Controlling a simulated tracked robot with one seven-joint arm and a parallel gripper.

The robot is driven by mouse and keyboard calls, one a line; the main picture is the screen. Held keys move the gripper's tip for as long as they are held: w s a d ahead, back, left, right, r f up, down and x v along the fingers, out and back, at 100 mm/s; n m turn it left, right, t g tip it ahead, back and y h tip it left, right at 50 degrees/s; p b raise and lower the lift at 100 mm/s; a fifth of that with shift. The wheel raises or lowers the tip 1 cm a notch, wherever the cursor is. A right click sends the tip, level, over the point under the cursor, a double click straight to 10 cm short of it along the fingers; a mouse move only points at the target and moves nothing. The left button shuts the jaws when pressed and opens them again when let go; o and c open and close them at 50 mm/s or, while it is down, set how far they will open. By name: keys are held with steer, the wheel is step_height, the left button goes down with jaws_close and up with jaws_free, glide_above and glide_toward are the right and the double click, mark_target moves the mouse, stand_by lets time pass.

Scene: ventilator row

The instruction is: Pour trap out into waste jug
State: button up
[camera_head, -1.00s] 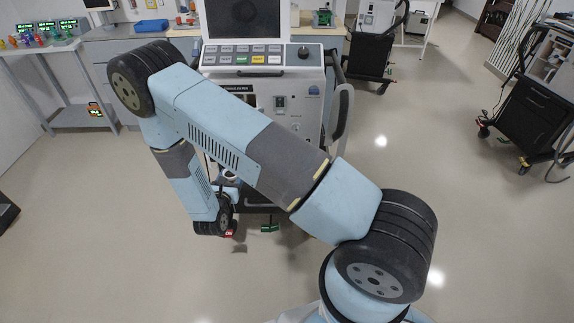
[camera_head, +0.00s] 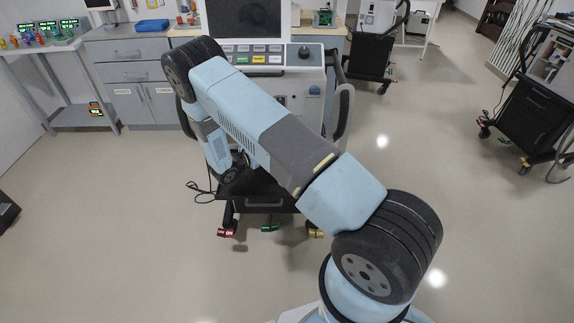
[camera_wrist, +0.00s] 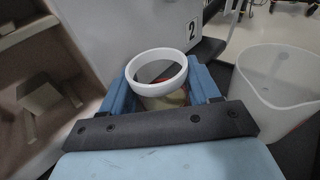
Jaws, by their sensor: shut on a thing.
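In the wrist view my gripper (camera_wrist: 160,102) is shut on the trap (camera_wrist: 158,62), a cup with a thick white round rim and clear walls. The trap's mouth faces the camera; something dark and a bit of red show inside, and I cannot tell whether it holds liquid. A translucent white open-topped jug (camera_wrist: 278,72), which looks like the waste jug, stands at the right, apart from the trap. Its inside looks empty. In the head view my arm hides the gripper, trap and jug.
The ventilator (camera_head: 262,60) stands on a wheeled cart in front of me, with a black tray (camera_head: 265,197) low down. A panel marked 2 (camera_wrist: 193,28) is behind the trap. Another black cart (camera_head: 535,115) is at the right. The floor around is mostly clear.

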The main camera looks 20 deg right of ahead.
steer(key=shift+s, duration=0.15)
steer(key=shift+s+d+r+m, duration=0.15)
steer(key=shift+s+d+m, duration=0.05)
steer(key=shift+s+m, duration=0.2)
steer(key=shift+s+d+r+m, duration=0.15)
steer(key=shift+s+d+m, duration=0.1)
steer(key=shift+m, duration=0.25)
steer(key=s+d+r+m+t+p, duration=0.1)
steer(key=s+r+m, duration=0.3)
steer(key=r+m, duration=0.1)
steer(key=shift+d+m, duration=0.3)
steer(key=shift+d, duration=0.1)
steer(key=shift+s+d+m+t+y+p, duration=0.1)
steer(key=shift+m+t+y+p, duration=0.25)
steer(key=shift+p, duration=0.25)
steer(key=shift+s+r+m+t+p, duration=0.1)
steer(key=shift+r+m+p, duration=0.15)
steer(key=shift+m, duration=0.25)
steer(key=shift+w+r+m+t+p, duration=0.1)
steer(key=shift+m+p, duration=0.15)
steer(key=shift+m, duration=0.3)
steer(key=shift+s+r+m+t+p, duration=0.1)
steer(key=shift+r+m+p, duration=0.15)
steer(key=shift+m, duration=0.25)
stand_by(0.5)
steer(key=shift+s+d+f+m+p, duration=0.15)
steer(key=shift+f+m+p, duration=0.35)
steer(key=shift+m, duration=0.4)
